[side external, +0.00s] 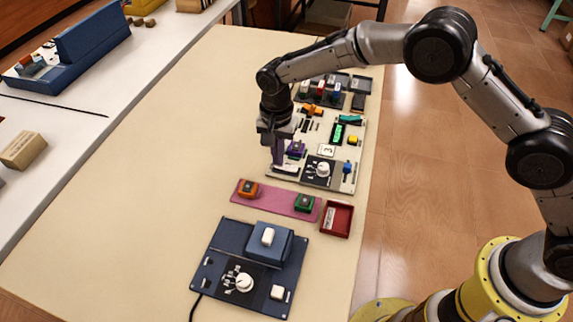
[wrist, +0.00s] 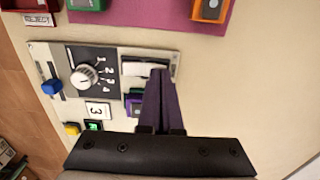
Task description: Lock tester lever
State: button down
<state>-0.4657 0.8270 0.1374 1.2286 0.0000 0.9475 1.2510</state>
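The tester is a pale board (side external: 258,152) with a black dial panel (side external: 310,178). Its white dial (side external: 323,169) also shows in the wrist view (wrist: 84,76), beside the numbers 1 to 4. A blue knob on a slot (wrist: 51,87), perhaps the lever, sits at the board's edge; it also shows in the side view (side external: 347,167). A purple block (side external: 296,148) stands on the board near my gripper. My gripper (wrist: 160,72) points down with its fingers together, nothing visible between them. Its tips are by a white bar in a dark recess (wrist: 145,69); contact cannot be told.
A pink mat (side external: 270,197) holds an orange block (side external: 248,188) and a green block (side external: 304,203). A red tray (side external: 337,218) and a dark blue dial station (side external: 222,283) stand nearer. The table's left side is clear.

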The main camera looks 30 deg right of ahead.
aim_at(293, 171)
jog(key=shift+f, duration=0.1)
jog(key=shift+r, duration=3.5)
jog(key=shift+n, duration=0.5)
jog(key=shift+s+d+f+n, duration=0.25)
jog(key=shift+s+f+n, duration=0.15)
jog(key=shift+s+n, duration=0.15)
jog(key=shift+s+d+f+n, duration=0.25)
jog(key=shift+s+f+n, duration=0.15)
jog(key=shift+n, duration=0.15)
jog(key=shift+s+d+r+n+g, duration=0.3)
jog(key=shift+s+d+r+n, duration=0.3)
jog(key=shift+s, duration=0.15)
jog(key=s+d+r+n+t, duration=0.2)
jog(key=s+d+r+n, duration=0.3)
jog(key=s+d+r, duration=0.8)
jog(key=s+d+r+t, duration=0.2)
jog(key=s+d, duration=0.3)
jog(key=s, duration=0.3)
jog(key=s+d+r+t, duration=0.1)
jog(key=s+d, duration=0.3)
jog(key=s, duration=0.5)
jog(key=shift+d+r+t, duration=0.35)
jog(key=shift+d+t, duration=0.05)
jog(key=shift+t, duration=0.2)
